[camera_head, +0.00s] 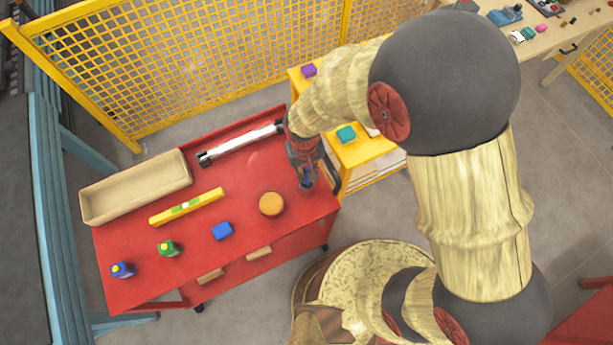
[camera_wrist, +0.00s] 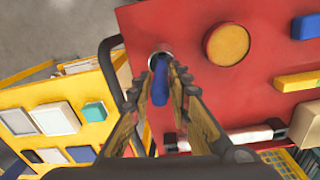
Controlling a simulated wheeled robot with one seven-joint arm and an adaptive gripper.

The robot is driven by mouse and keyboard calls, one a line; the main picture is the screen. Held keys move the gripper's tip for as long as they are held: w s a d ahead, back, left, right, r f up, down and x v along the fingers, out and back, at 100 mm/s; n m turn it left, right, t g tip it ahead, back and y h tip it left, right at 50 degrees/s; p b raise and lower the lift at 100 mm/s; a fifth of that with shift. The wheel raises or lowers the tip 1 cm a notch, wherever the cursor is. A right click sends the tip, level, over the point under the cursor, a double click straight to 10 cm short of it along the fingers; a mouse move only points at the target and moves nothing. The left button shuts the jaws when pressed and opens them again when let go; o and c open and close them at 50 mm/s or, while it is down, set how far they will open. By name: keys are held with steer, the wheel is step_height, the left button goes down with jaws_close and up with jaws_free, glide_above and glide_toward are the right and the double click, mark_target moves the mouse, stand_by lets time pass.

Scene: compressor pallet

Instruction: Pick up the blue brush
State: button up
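The blue brush (camera_wrist: 160,88) shows in the wrist view as a blue handle with a pale round end at the edge of the red table (camera_wrist: 195,20). In the head view the brush (camera_head: 306,183) is a small dark blue shape at the table's right end, mostly hidden by my gripper. My gripper (camera_wrist: 168,84) is over the brush, with one finger on each side of the handle. The fingers are apart, and a gap shows between the handle and the right finger. I cannot tell whether the left finger touches it.
The red table also holds a round wooden disc (camera_head: 271,204), a blue block (camera_head: 222,231), a yellow level (camera_head: 187,207), a white tube (camera_head: 240,143), a beige tray (camera_head: 136,214) and two small bottles. A yellow shelf unit (camera_head: 362,153) stands close at right. Yellow mesh fencing (camera_head: 190,65) is behind.

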jaws_close()
